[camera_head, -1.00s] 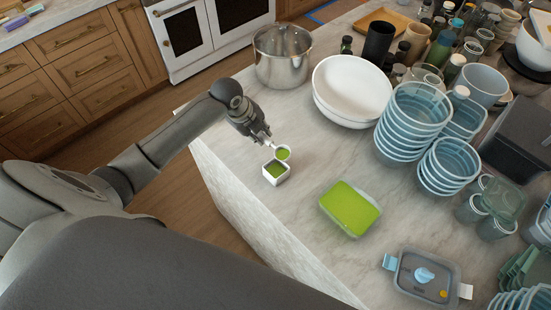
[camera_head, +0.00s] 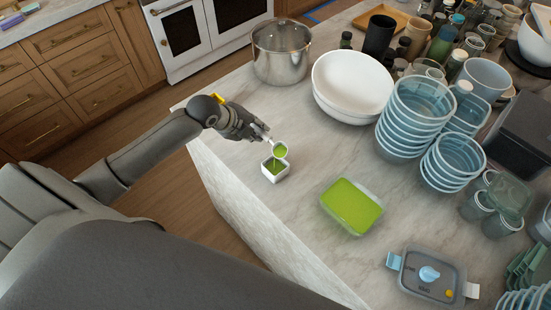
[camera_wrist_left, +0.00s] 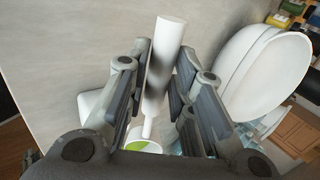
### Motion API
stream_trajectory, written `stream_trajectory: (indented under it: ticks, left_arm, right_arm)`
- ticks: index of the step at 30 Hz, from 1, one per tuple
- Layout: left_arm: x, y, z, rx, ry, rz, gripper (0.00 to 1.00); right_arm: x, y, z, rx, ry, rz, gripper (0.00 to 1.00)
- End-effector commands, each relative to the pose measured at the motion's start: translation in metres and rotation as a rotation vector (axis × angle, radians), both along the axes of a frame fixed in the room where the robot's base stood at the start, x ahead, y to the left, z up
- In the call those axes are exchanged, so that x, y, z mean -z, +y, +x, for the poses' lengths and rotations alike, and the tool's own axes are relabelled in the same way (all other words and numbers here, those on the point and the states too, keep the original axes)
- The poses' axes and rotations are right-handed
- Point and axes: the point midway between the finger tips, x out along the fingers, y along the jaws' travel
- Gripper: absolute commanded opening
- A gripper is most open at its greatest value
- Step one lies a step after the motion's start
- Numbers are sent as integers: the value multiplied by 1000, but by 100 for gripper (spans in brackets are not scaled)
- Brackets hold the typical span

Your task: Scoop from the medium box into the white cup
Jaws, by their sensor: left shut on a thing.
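My left gripper (camera_head: 259,133) is shut on the white handle of a scoop (camera_head: 280,149). The handle also shows between the fingers in the left wrist view (camera_wrist_left: 162,75). The scoop's bowl is tilted above the small square white cup (camera_head: 284,177), and a thin green stream runs from it down into the cup. Green matter lies in the cup and some shows in the scoop. The medium box (camera_head: 350,206), a clear tub full of green, stands on the counter to the right of the cup. My right gripper is not in view.
A steel pot (camera_head: 281,58) and stacked white bowls (camera_head: 352,88) stand behind the cup. Stacked blue-rimmed containers (camera_head: 415,112) crowd the right. The counter's edge is close at the cup's left.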

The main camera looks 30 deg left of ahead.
Motion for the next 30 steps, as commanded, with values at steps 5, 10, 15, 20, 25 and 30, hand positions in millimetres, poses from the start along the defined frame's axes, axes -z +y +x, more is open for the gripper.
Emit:
stream_trajectory:
  ticks: [5,10,15,20,25,30]
  left_arm:
    - [6,1,-2,1,-80,-26,0]
    - [5,1,-1,0,-144,-48,0]
    - [2,1,-1,0,-169,-57,0]
    - [1,0,-1,0,-169,-57,0]
    - [1,1,-1,0,-168,-57,0]
    - [4,1,-1,0,-185,-63,0]
  right_arm:
    - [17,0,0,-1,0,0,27]
    - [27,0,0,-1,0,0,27]
    - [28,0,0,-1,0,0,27]
    - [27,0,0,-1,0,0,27]
    - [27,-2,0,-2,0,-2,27]
    - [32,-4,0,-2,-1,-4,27]
